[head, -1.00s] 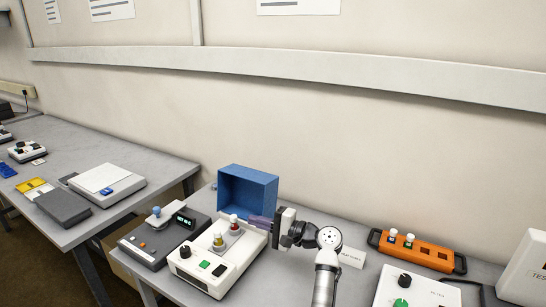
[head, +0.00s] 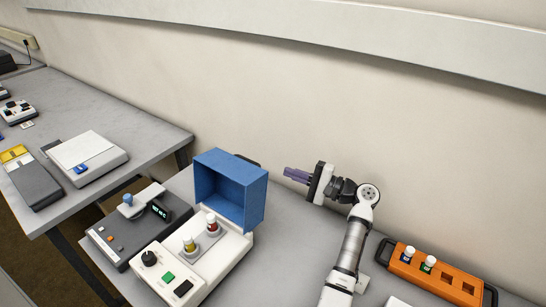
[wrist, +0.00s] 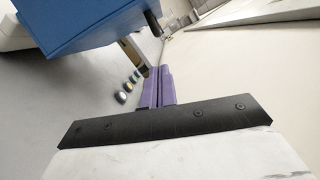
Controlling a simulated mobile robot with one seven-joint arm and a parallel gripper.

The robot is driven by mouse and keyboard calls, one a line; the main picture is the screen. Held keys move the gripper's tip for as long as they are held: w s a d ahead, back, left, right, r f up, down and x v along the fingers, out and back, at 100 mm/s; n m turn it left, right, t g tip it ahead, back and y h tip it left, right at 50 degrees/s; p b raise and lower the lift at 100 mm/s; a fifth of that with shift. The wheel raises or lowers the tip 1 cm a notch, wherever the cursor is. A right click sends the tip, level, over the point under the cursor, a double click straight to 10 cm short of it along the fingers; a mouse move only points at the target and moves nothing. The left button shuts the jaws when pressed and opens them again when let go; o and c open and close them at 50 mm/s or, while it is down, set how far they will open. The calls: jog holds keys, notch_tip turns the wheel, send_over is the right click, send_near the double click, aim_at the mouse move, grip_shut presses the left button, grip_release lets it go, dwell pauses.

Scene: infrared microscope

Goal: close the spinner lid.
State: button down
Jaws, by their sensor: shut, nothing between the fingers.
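The spinner is a white box (head: 215,265) with a black knob, a green button and a dark switch on its front. Its blue lid (head: 245,200) stands raised at the back, its hollow side facing the front. Two vials, one yellow-capped (head: 190,245) and one red-capped (head: 211,224), stand in the spinner's grey plate. My gripper (head: 288,173) has purple fingers, is shut and empty, and is to the right of the lid and slightly behind it, apart from it. In the wrist view the lid (wrist: 85,22) fills the upper left, beyond the purple fingers (wrist: 158,75).
A dark grey device (head: 130,235) with a blue knob and a display stands left of the spinner. An orange rack (head: 436,275) with two vials lies at the right. The wall is close behind.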

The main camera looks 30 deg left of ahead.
jog(key=a+r, duration=0.1)
jog(key=a, duration=0.9)
jog(key=shift+s, duration=0.45)
jog(key=shift+n+b, duration=0.4)
jog(key=shift+b, duration=0.6)
